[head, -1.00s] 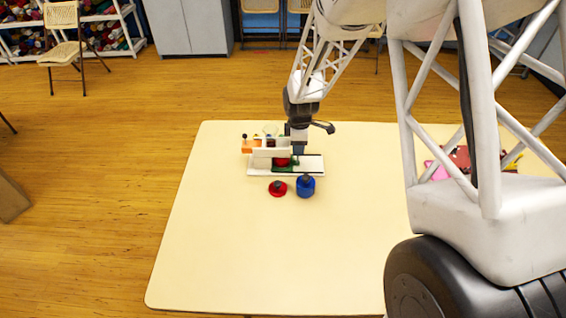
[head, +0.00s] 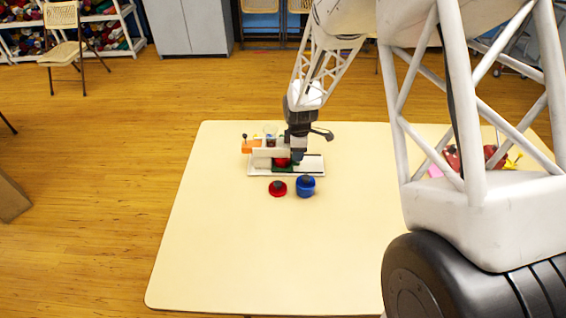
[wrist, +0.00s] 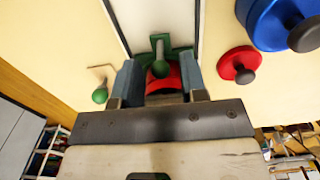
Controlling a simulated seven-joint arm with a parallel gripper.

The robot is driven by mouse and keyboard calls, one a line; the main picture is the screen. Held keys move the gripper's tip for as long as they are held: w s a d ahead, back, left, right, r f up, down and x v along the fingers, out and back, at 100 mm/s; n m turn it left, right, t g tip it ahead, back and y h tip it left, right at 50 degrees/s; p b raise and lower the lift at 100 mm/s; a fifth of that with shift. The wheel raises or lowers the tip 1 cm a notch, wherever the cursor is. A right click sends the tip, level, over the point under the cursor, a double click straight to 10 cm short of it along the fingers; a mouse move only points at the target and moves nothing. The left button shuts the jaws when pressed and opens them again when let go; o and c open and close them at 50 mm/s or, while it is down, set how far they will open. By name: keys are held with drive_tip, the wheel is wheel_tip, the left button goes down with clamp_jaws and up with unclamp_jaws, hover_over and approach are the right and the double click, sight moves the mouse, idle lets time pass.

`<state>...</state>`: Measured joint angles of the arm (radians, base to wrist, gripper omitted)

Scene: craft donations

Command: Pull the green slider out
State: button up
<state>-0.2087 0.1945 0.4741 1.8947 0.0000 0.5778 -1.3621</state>
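The green slider (head: 287,167) lies in the white track base (head: 313,165) on the table. In the wrist view the slider (wrist: 178,54) has an upright green knob (wrist: 160,68). My gripper (head: 297,157) is low over the base; the wrist view shows it open (wrist: 160,80). Its two blue-grey fingers stand apart on either side of the knob, with a gap showing on both sides. A red rounded thing (wrist: 165,82) shows just behind the knob, between the fingers. The lower part of the slider is partly hidden by the gripper.
A red lidded piece (head: 278,188) and a blue knobbed jar (head: 306,186) stand just in front of the base. An orange block (head: 251,146) and small jars stand behind it. The table's (head: 250,240) front half is clear. Red and pink items lie at the right.

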drive_tip(key=shift+c, duration=0.3)
drive_tip(key=c, duration=0.7)
drive_tip(key=shift+o, duration=0.2)
drive_tip(key=shift+d, duration=5.1)
drive_tip(key=o, duration=0.8)
drive_tip(key=shift+c, duration=0.2)
drive_tip(key=shift+r, duration=0.15)
